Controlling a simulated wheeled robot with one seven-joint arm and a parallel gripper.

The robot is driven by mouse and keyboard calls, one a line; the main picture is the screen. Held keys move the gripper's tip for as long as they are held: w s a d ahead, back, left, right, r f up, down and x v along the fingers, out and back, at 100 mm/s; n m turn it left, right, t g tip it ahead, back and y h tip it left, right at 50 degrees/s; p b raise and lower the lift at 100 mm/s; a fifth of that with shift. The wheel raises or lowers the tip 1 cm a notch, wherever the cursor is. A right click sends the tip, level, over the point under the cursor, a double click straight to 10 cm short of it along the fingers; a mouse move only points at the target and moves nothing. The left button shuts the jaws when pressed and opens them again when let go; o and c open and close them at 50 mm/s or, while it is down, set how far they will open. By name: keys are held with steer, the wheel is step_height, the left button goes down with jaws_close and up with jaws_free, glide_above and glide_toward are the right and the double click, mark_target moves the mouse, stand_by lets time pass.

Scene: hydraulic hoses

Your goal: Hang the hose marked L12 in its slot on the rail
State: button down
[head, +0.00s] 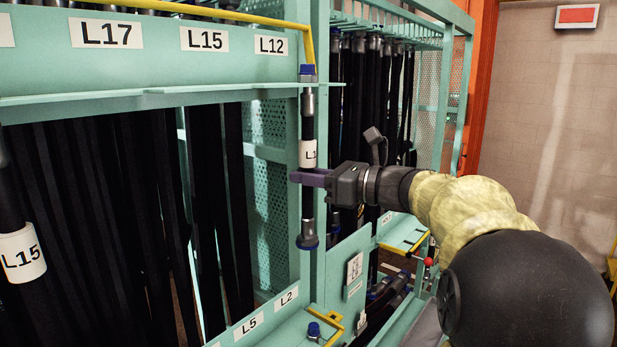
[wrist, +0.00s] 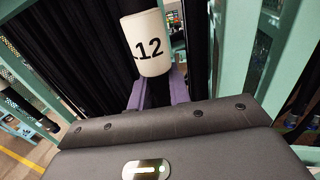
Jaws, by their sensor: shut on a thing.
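The hose marked L12 (head: 308,125) is short and black, with a white label, and hangs upright. The blue top cap (head: 307,72) shows above the shelf edge of the green rail (head: 160,92), right of the L12 plate (head: 270,45). The metal collar is below that edge. I cannot tell whether the hose sits in the slot.
A hose marked L15 (head: 22,255) hangs at the left. Several black hoses hang behind the rail. A green upright post (head: 320,120) stands close by the held hose. A yellow bar (head: 215,14) runs above the rail. A lower ledge (head: 268,322) bears L5 and L2 plates.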

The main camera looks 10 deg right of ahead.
steer(key=c, duration=1.2)
jaws_free()
steer(key=shift+c, duration=0.2)
steer(key=shift+d, duration=0.15)
steer(key=shift+s+d+f+b, duration=0.15)
steer(key=shift+d+b, duration=0.15)
steer(key=shift+b, duration=0.05)
steer(key=b+v, duration=0.7)
steer(key=v, duration=0.9)
steer(key=shift+s, duration=0.25)
steer(key=shift+d, duration=0.1)
